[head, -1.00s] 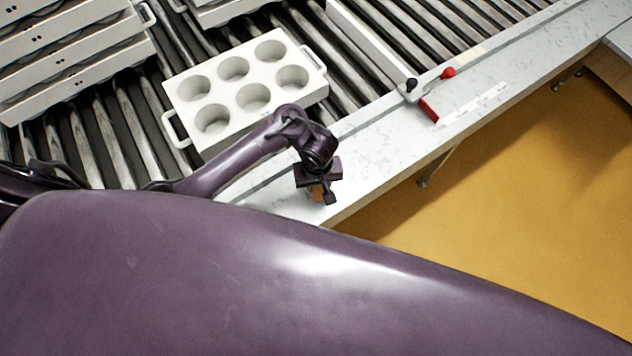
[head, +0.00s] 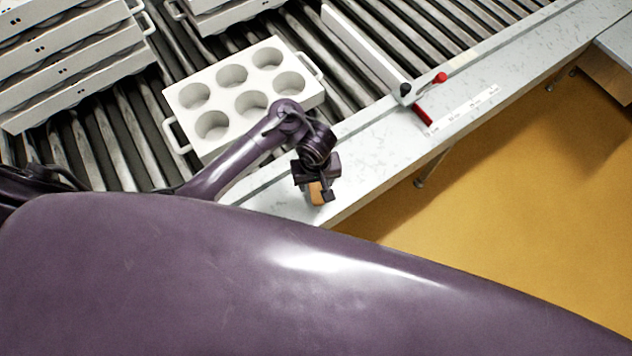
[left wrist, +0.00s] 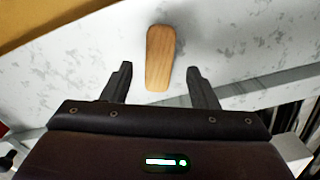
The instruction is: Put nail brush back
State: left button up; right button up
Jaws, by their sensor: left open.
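The nail brush (left wrist: 160,58) shows its plain wooden back in the left wrist view and lies on the pale speckled ledge. In the head view the brush (head: 316,192) is partly hidden by my left gripper (head: 314,184). In the left wrist view my left gripper (left wrist: 158,82) is open, with one finger on each side of the brush's near end and a gap to both. The bristles are hidden. My right gripper is in neither view.
A white mould block (head: 172,92) with several round cups and side handles sits on the roller conveyor. Stacked moulds (head: 75,85) stand at the far left. A white bar with a red handle (head: 422,114) lies across the rollers to the right. The ledge (head: 385,135) is otherwise mostly clear.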

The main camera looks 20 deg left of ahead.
aim_at(316, 191)
pick_arm(q)
notch_tip(316, 191, up, 8)
jog(key=p, duration=0.5)
jog(key=shift+p, duration=0.3)
jog(key=shift+f, duration=0.1)
jog(key=shift+s, duration=0.1)
